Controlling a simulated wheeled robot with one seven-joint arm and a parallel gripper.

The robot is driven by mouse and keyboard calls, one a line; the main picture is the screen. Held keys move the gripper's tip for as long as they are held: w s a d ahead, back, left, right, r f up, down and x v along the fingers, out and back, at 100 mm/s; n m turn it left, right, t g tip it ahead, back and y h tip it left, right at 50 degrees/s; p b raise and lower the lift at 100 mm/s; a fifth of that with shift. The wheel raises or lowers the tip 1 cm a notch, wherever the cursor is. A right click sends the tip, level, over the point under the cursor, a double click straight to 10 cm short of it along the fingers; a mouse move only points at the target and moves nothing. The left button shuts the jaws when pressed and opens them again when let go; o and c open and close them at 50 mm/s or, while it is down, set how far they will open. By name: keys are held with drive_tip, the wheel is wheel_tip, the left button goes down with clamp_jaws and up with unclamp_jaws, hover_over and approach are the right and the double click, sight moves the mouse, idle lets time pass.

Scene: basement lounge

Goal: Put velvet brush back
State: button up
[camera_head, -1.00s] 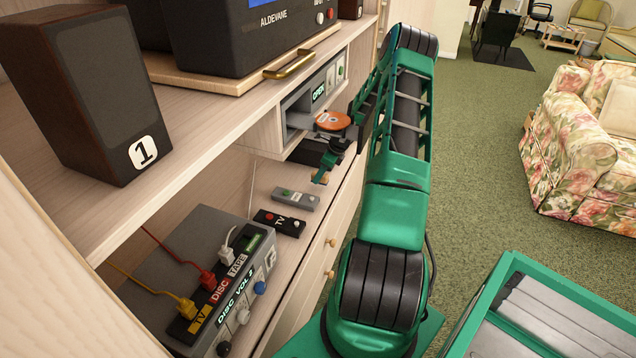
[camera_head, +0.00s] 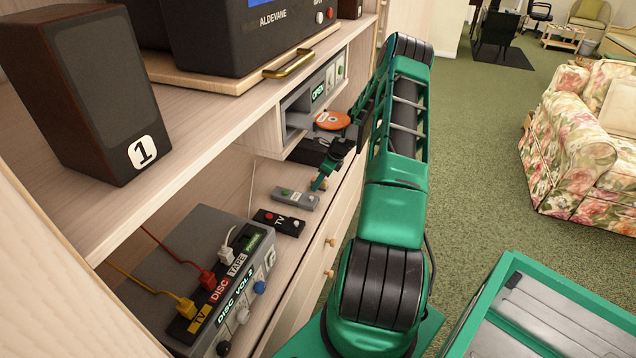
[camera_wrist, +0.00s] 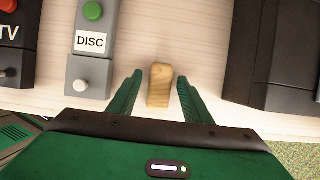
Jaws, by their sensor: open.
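A small light wooden piece (camera_wrist: 160,84), which looks like the velvet brush seen end-on, is on the pale shelf in the wrist view. Its bristle side is not visible. My gripper (camera_wrist: 160,97) is open, with one green finger on each side of the wooden piece and a gap to each. In the head view my gripper (camera_head: 319,181) is low over the lower shelf, just beyond the grey remote, and mostly hides the wooden piece.
A grey DISC remote (camera_head: 295,198) and a black TV remote (camera_head: 279,222) lie nearby. A dark box (camera_wrist: 277,50) stands to the right in the wrist view. An open disc tray holds an orange disc (camera_head: 332,120) above. A grey switch box (camera_head: 205,270) stands nearer.

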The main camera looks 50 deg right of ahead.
drive_tip(key=v, duration=1.2)
idle(0.3)
